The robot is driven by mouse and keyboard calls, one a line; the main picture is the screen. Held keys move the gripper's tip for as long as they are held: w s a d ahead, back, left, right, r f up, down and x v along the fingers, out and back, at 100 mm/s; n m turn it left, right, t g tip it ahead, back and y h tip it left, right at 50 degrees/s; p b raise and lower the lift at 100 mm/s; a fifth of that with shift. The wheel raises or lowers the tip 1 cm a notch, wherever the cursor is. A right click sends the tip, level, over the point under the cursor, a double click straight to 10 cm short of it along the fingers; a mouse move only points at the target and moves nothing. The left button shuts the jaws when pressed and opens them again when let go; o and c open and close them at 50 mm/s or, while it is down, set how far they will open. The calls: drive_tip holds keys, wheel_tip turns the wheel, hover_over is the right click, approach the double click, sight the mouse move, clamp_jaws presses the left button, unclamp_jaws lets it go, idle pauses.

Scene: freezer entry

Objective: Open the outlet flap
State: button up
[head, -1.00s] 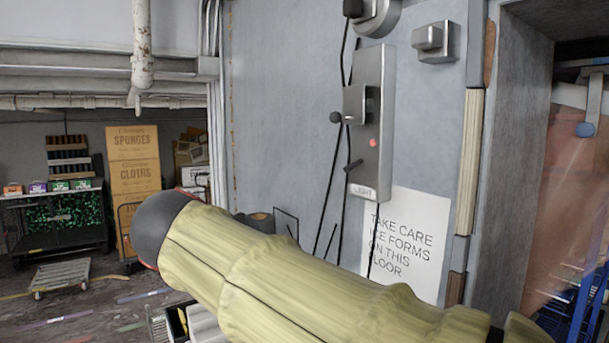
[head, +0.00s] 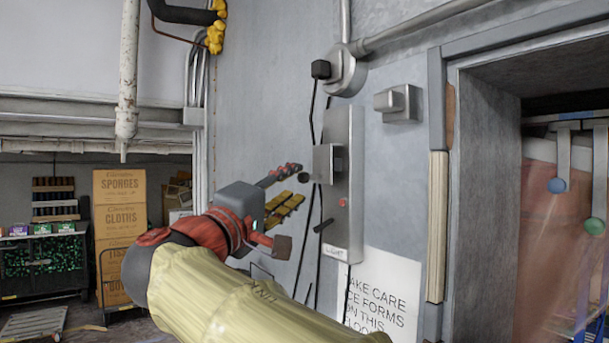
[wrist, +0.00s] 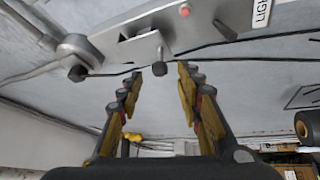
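A tall grey metal panel (head: 343,240) is fixed to the wall, with a box-shaped cover (head: 327,163) and a dark round knob (head: 303,177) at its left. The cover looks like the flap and seems closed. My gripper (head: 297,184) is open, left of the panel, with its fingers pointing towards the knob. In the wrist view the knob (wrist: 159,68) shows between the spread fingertips (wrist: 160,80); I cannot tell whether they touch it. The panel (wrist: 145,47) lies just beyond them, with a red button (wrist: 184,10).
A round grey fitting (head: 347,75) with a black plug (head: 321,69) sits above the panel, and black cables hang beside it. A small grey box (head: 398,102) is up to the right. A warning sign (head: 384,296) is below. A doorway with strip curtains (head: 560,230) opens at right.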

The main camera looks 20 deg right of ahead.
sight(300, 180)
drive_tip(key=p+x, duration=0.1)
drive_tip(key=x, duration=0.4)
drive_tip(key=shift+d, duration=0.15)
drive_tip(key=c, duration=0.3)
clamp_jaws()
idle(0.6)
